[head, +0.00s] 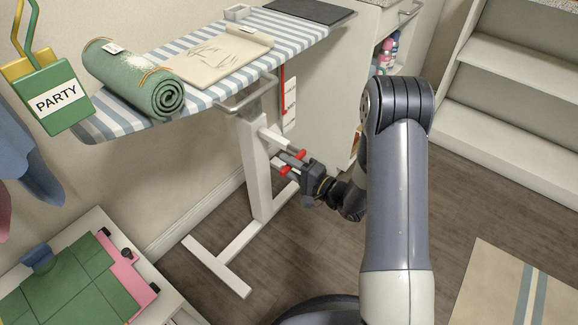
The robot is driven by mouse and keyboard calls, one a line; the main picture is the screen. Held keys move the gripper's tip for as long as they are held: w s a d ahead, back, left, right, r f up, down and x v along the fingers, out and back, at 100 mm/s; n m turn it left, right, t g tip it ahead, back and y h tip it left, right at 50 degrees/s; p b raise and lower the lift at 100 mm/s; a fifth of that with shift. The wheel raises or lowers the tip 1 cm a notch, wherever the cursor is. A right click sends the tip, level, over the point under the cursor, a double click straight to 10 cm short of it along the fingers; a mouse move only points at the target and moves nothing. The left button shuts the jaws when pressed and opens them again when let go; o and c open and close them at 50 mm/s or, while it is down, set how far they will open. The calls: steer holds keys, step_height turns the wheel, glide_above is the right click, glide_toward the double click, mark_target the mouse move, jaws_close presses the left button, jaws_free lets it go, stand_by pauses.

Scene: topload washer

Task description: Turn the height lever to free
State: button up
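The ironing board (205,45) has a blue and white striped top and stands on a white frame with a post (256,170). A thin red upright bar (283,92) hangs below its right part, beside a white marked strip (291,102). I cannot tell whether this bar is the height lever. Short white bars (277,137) stick out from the post. My gripper (292,162) is at these bars, right of the post and below the red bar. Its red fingertips stand apart. The small gap between them is hard to make out, and contact is unclear.
A rolled green towel (135,78) and a beige cloth (212,58) lie on the board. A PARTY bag (50,97) hangs at left. A white table (90,222) with green and pink items stands lower left. A cabinet (335,85) is behind, shelves (510,100) at right.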

jaws_close()
